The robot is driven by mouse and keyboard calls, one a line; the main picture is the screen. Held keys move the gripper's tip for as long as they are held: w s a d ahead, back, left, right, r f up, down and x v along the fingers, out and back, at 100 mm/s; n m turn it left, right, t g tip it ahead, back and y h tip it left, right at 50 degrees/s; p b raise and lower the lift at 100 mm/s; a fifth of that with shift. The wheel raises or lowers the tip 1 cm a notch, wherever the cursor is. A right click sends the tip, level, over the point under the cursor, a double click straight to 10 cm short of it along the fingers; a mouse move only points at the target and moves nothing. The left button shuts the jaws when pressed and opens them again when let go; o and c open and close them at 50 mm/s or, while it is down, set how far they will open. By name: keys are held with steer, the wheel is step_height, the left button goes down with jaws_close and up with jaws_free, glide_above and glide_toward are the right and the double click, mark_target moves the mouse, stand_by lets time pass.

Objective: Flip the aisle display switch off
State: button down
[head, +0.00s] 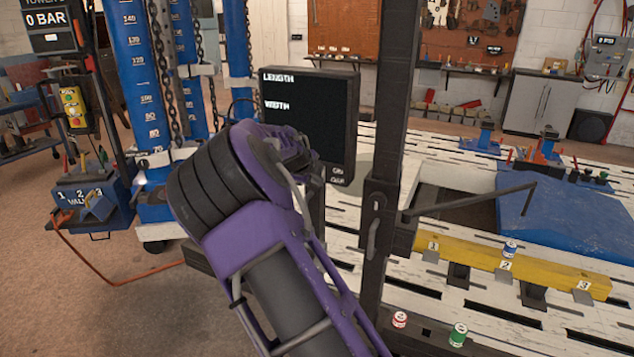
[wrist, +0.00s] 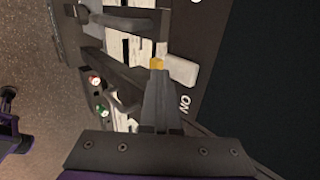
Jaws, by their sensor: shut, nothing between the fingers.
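The black display (head: 308,125) stands at the centre of the head view and reads LENGTH and WIDTH in white letters. In the wrist view its dark face (wrist: 275,70) fills the right side. A pale rounded lever (wrist: 183,70), seemingly the switch, sits on a dark panel beside an ON label (wrist: 185,104). My gripper (wrist: 157,72) is shut and empty, its fingers just left of the lever. I cannot tell whether they touch it. A small yellow patch shows at the fingertips. In the head view my purple arm hides the gripper and the switch.
A dark upright post (head: 384,140) with a handle stands right of the display. A blue column (head: 137,80) stands left.

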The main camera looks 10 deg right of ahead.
steer(key=shift+d+f+p, duration=0.1)
steer(key=shift+p, duration=0.2)
steer(key=shift+w+r, duration=0.1)
steer(key=shift+r, duration=0.8)
